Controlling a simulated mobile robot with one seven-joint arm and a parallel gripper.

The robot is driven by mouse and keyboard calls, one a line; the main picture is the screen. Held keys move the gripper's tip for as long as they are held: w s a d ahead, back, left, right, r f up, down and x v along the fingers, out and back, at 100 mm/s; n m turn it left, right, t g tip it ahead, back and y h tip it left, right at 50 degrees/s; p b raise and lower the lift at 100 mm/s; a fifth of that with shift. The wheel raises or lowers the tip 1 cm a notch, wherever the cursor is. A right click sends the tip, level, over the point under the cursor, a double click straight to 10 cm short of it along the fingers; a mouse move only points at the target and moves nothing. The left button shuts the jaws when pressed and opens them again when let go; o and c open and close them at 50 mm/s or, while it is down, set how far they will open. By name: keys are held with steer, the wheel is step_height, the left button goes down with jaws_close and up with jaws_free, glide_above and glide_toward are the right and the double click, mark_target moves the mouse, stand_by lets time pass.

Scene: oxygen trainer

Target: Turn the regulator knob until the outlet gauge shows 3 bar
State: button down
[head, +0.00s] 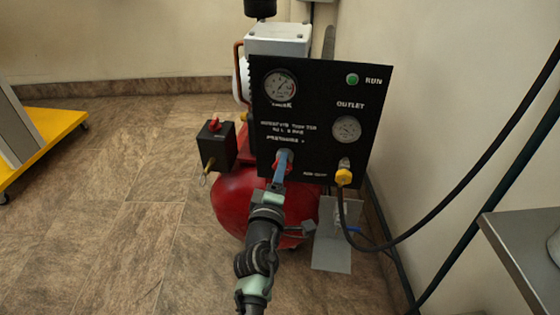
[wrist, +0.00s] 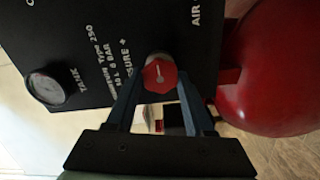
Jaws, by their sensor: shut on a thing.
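The regulator knob (wrist: 160,75) is red with a white pointer mark, low on the black panel (head: 318,75). My gripper (wrist: 157,82) is shut on the knob, with one blue finger on each side of it. In the head view my gripper (head: 283,158) reaches the panel from below and hides most of the knob. The outlet gauge (head: 346,129) is at the panel's right, clear of my arm; its needle is too small to read. It is not seen in the wrist view.
The tank gauge (head: 281,86) is at upper left of the panel and a green run lamp (head: 352,79) at upper right. A yellow fitting (head: 344,177) with a black hose is right of my gripper. A switch box (head: 215,146) stands left, above the red tank (head: 232,200).

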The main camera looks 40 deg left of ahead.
steer(key=shift+f, duration=0.1)
steer(key=shift+c, duration=1.4)
jaws_free()
steer(key=shift+s+d, duration=0.1)
steer(key=p+v, duration=0.2)
steer(key=v, duration=1)
steer(key=shift+s+d, duration=0.2)
steer(key=shift+s, duration=0.1)
